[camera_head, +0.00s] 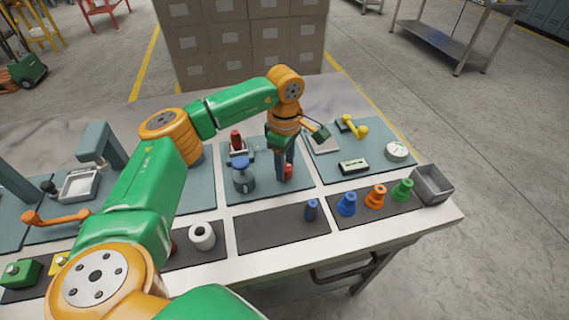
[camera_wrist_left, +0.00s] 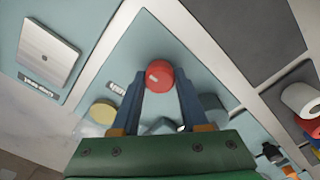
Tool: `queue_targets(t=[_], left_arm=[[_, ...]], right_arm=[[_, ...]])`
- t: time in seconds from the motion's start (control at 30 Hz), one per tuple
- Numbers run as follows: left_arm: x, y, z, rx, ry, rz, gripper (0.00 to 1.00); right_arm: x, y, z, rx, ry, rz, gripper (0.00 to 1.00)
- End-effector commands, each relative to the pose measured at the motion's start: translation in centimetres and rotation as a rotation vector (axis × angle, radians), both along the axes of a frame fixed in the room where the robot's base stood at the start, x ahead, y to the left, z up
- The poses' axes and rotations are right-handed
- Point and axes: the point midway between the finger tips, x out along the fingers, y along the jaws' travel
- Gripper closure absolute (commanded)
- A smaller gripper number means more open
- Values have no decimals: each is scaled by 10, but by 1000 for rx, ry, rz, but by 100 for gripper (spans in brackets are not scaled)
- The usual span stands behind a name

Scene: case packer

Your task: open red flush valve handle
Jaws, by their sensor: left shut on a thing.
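The red flush valve handle (camera_head: 287,172) shows as a small red piece at the blue fingers of my left gripper (camera_head: 284,168), on a blue-grey mat mid-table. In the left wrist view the red round top of the handle (camera_wrist_left: 159,75) sits between the two fingertips (camera_wrist_left: 160,84). My left gripper is shut on it, pointing down. The fingers hide part of the handle, and its base is hard to make out. My right gripper is not in view.
A blue-topped valve (camera_head: 242,175) stands just left of the gripper, with a red-topped fixture (camera_head: 236,142) behind it. Blue, orange (camera_head: 376,196) and green cones stand at the front right beside a grey bin (camera_head: 433,186). The dark front mat (camera_head: 268,232) is mostly bare.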

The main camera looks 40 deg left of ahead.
Motion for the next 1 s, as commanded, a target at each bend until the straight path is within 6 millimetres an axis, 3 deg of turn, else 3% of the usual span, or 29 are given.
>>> queue_targets(t=[0.63,0.67,0.73,1.0], left_arm=[[-1,-1,-1,-1,3,-43,100],[-1,-1,-1,-1,3,-43,48],[-1,-1,-1,-1,3,-43,29],[0,0,0,-1,2,-41,26]], right_arm=[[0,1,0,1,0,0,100],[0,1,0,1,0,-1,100],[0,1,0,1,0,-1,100],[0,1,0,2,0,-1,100]])
